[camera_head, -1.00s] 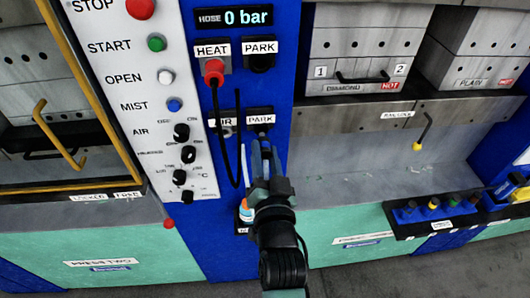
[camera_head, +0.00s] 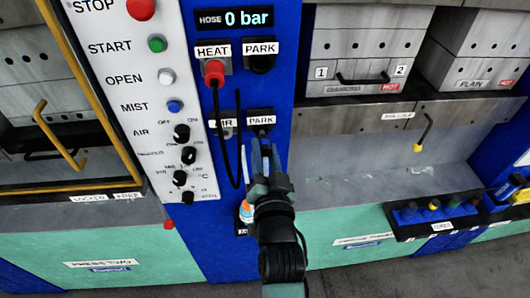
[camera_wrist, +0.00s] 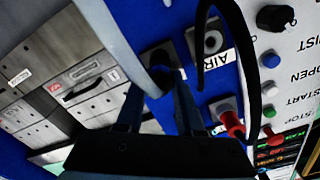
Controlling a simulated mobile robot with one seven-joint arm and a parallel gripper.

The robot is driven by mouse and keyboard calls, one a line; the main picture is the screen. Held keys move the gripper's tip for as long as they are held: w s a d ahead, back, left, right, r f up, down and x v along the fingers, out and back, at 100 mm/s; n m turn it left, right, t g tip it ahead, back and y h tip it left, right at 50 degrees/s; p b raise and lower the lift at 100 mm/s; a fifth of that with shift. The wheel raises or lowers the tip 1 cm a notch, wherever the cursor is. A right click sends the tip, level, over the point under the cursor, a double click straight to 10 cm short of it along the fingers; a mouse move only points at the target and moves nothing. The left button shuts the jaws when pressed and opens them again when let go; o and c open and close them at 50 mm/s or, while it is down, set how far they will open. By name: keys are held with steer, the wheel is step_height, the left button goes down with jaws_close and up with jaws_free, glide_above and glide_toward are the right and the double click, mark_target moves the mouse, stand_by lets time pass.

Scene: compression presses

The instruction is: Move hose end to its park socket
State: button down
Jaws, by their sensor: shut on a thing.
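My gripper (camera_head: 263,143) is at the lower PARK socket (camera_head: 261,117) on the blue column. In the wrist view its fingers (camera_wrist: 160,88) are shut on a dark blue hose end (camera_wrist: 159,76), which is in front of the PARK socket plate (camera_wrist: 150,57). The fingers partly hide the hose end, and I cannot tell how deep it sits. The AIR socket (camera_wrist: 212,42) beside it shows an empty round hole. A black hose (camera_head: 238,150) hangs in a loop on the column, left of my gripper.
A red hose end (camera_head: 214,72) sits in the HEAT socket, with the upper PARK socket (camera_head: 261,60) to its right. The button panel (camera_head: 150,75) is close on the left. A small bottle (camera_head: 246,212) stands below, beside my arm. A tool rack (camera_head: 437,215) is at right.

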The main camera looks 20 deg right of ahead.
steer(key=shift+x, duration=1.15)
steer(key=shift+c, duration=2.3)
jaws_free()
steer(key=shift+s+a+f+b, duration=0.1)
steer(key=shift+s+f+b, duration=0.05)
steer(key=shift+s+b, duration=0.3)
steer(key=b+v, duration=0.3)
steer(key=v, duration=0.9)
steer(key=shift+r, duration=0.25)
